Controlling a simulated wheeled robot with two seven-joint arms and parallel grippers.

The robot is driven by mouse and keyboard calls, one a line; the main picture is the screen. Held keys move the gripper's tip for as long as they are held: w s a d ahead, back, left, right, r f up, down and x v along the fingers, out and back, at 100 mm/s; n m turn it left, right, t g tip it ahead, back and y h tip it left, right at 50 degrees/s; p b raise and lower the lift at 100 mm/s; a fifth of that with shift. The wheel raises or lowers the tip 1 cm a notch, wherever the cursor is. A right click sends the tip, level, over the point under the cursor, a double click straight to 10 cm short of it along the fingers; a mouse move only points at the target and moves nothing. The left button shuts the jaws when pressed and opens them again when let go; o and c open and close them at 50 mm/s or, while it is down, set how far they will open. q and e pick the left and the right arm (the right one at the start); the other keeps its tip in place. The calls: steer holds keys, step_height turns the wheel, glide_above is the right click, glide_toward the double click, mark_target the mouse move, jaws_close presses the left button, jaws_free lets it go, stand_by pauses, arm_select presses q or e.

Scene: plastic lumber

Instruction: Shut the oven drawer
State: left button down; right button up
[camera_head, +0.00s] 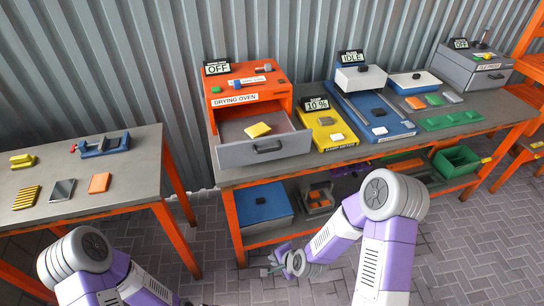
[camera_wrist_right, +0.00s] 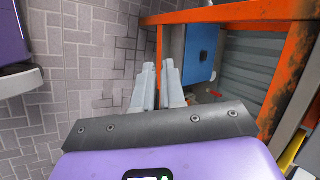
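The orange drying oven (camera_head: 240,90) stands at the left end of the long workbench, with a sign reading OFF on top. Its grey drawer (camera_head: 265,150) is pulled out toward me, with a dark handle (camera_head: 267,149) on its front. A yellow block (camera_head: 257,130) lies in the drawer. My right gripper (camera_head: 268,270) is low in front of the bench, below the drawer and apart from it. In the right wrist view its fingers (camera_wrist_right: 158,66) show a narrow gap with nothing between them. My left arm is at the lower left; its gripper is out of view.
The bench's orange frame (camera_wrist_right: 240,12) and a blue box (camera_wrist_right: 202,45) are close to the right gripper; the box also shows on the lower shelf (camera_head: 262,203). A yellow scale (camera_head: 328,130) stands right of the drawer. A separate table (camera_head: 80,180) stands left, with paved floor between.

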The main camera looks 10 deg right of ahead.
steer(key=w+d+r+m+t, duration=0.1)
steer(key=w+r+m, duration=0.1)
steer(key=r+m, duration=0.1)
steer(key=w+d+r+m+t, duration=0.1)
steer(key=w+r+m+t, duration=0.1)
steer(key=w+r+m, duration=0.1)
steer(key=w+d+r+m+t+h, duration=0.1)
steer(key=w+r+m+t, duration=0.1)
steer(key=w+r+m, duration=0.1)
step_height(320, 180, up, 2)
steer(key=shift+r+m, duration=0.25)
steer(key=shift+m, duration=0.45)
jaws_close()
steer(key=m+t+h, duration=0.2)
steer(key=m+t, duration=0.2)
steer(key=m, duration=0.6)
glide_toward(270, 151)
steer(key=shift+m+t, duration=0.3)
steer(key=x, duration=0.6)
steer(key=shift+w+f+b, duration=0.35)
steer(key=shift+b, duration=0.05)
steer(key=shift+w, duration=0.1)
